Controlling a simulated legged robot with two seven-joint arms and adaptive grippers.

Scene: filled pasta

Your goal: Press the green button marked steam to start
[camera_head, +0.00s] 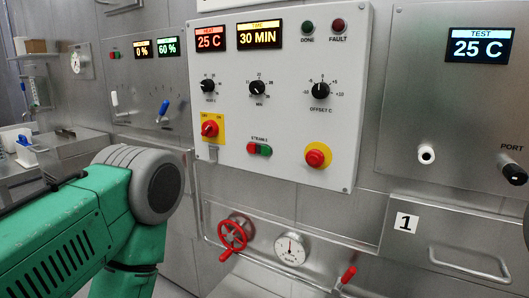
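A white control panel (285,100) is fixed to the metal wall in the middle of the view. Low on it, under a small label that seems to read steam, sits a small button pair with a red part (252,148) and a green part (265,150). Nothing covers the pair. My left arm, green with a grey joint, fills the lower left, to the left of and below the panel. Its gripper is out of view. My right gripper is not in view either.
The panel also carries a red knob on a yellow plate (210,128), a red mushroom button (315,158) and black dials (320,90). Below are a red valve wheel (233,234), a gauge (291,249) and a red-handled lever (347,275). A drawer handle (470,262) juts out at right.

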